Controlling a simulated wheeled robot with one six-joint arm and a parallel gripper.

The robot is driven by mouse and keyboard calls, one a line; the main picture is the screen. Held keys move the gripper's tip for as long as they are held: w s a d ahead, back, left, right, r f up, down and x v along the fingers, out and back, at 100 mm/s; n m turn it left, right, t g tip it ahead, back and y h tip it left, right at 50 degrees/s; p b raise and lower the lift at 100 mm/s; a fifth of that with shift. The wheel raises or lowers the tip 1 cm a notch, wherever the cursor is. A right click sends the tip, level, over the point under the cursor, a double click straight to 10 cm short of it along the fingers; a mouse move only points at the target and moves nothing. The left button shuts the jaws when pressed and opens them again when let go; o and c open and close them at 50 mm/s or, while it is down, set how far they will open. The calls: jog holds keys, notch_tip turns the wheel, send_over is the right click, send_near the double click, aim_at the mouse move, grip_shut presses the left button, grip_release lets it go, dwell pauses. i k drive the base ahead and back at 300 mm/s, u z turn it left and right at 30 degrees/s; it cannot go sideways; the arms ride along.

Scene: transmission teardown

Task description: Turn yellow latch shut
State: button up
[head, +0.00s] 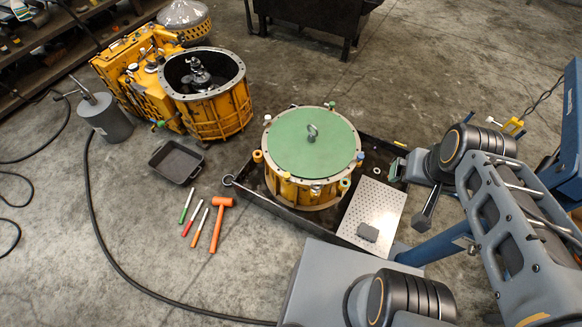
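A yellow drum-shaped housing (300,192) with a green round lid (308,148) stands upright in the middle of the head view. Small coloured latches sit around its rim. A green latch (330,104) is at the back, and a blue-and-white one (360,157) at the right. How far each latch is turned is too small to tell. My gripper (425,210) is at the dark arm end right of the drum, apart from the latches. Its fingers cannot be made out.
The drum stands in a dark tray (280,207) beside a perforated metal plate (372,208). An orange mallet (220,215) and several markers lie left on the floor. An open black pan (176,161) and a yellow gearbox housing (210,105) stand beyond.

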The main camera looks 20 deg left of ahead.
aim_at(286, 176)
jog(key=u, duration=0.55)
jog(key=k, duration=1.25)
jog(key=u, duration=1.1)
jog(key=i, duration=1.65)
jog(key=z, duration=0.7)
jog(key=i, duration=0.3)
jog(key=z, duration=0.35)
